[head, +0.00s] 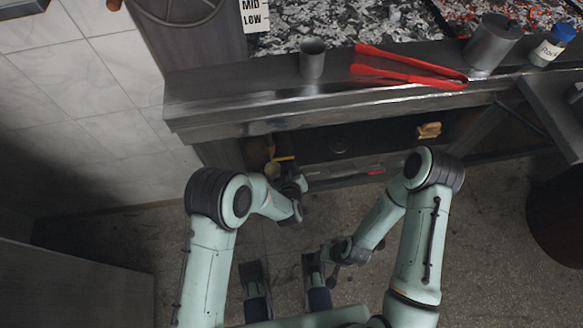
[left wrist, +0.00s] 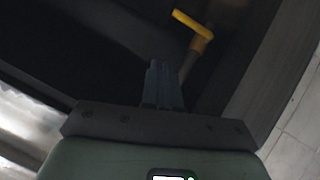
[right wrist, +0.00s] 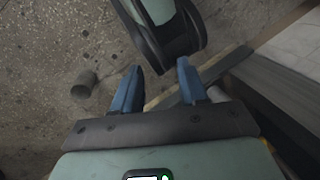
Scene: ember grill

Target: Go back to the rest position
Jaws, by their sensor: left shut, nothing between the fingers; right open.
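My left gripper (head: 301,184) is shut and empty, low in front of the dark open shelf under the grill counter. In the left wrist view its two fingers (left wrist: 162,84) are together against the dark inside of the shelf. A yellow-ended tool (left wrist: 192,24) is just beyond the fingertips, apart from them. My right gripper (right wrist: 160,72) is open and empty, with its blue fingers spread above the floor. In the head view the right arm reaches down and inward, and its fingers are hard to make out.
The steel counter (head: 230,112) carries red tongs (head: 405,75), a metal cup (head: 312,60), a larger metal canister (head: 490,45) and a blue-capped jar (head: 550,48). A tan block (head: 429,130) sits on the lower shelf. A dark round stool (head: 560,215) stands right. A small cylinder (right wrist: 84,84) shows over the floor.

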